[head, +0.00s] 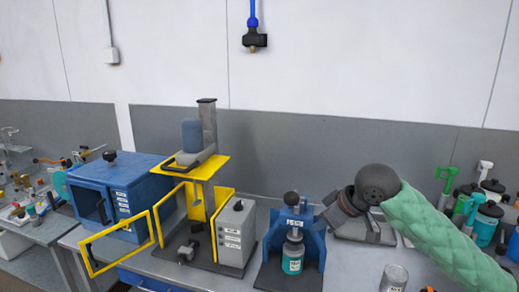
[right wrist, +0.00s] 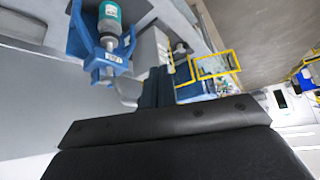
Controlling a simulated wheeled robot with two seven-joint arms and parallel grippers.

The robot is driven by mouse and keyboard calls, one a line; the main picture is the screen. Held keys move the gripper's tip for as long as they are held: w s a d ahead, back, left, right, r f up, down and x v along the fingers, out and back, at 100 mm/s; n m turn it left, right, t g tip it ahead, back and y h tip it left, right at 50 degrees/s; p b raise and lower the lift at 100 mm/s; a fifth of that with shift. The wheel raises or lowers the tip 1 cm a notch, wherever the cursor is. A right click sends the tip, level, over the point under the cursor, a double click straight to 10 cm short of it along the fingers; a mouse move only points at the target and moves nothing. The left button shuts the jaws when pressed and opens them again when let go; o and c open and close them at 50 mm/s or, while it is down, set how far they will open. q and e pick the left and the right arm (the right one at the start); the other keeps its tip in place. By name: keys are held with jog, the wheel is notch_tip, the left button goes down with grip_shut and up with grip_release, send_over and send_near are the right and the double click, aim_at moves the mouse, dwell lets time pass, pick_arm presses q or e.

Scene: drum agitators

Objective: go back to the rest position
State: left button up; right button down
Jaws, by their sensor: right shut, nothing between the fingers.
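My right arm, in a green sleeve (head: 440,232), comes in from the right in the head view. Its dark wrist bends down to my right gripper (head: 347,205), which is shut and empty, right of the blue stand. The gripper's fingertips are hard to make out against the grey parts there. In the right wrist view a black part of my right gripper (right wrist: 165,128) fills the bottom middle. My left gripper is in neither view.
A blue stand (head: 316,235) holds a teal-labelled bottle (head: 292,262); it also shows in the right wrist view (right wrist: 80,38). A can (head: 394,278) stands near the front. Several bottles crowd the right.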

jog(key=s+a+f+m, duration=0.15)
jog(key=s+f, duration=0.45)
jog(key=f, duration=0.6)
jog(key=s+a+f+m, duration=0.15)
jog(key=s+f, duration=0.35)
jog(key=f, duration=0.7)
jog(key=s+d+f+m+h, duration=0.1)
jog(key=s+d+f+h, duration=0.15)
jog(key=s+f, duration=0.35)
jog(key=s+d+f+m+g+h, duration=0.15)
jog(key=s+d+f, duration=0.25)
jog(key=s, duration=0.4)
jog(key=s+d+f+m+h, duration=0.1)
jog(key=s+d+f+m, duration=0.2)
jog(key=s, duration=0.4)
notch_tip(320, 180, down, 34)
jog(key=w+a+n+b, duration=0.2)
jog(key=b, duration=0.6)
jog(key=s+f+g+b, duration=0.1)
jog(key=s+f+b, duration=0.2)
jog(key=f, duration=1.2)
jog(key=s+f+b, duration=0.3)
jog(key=s+f, duration=0.2)
jog(key=f, duration=1)
jog(key=shift+g, duration=0.35)
jog(key=shift+a, duration=0.1)
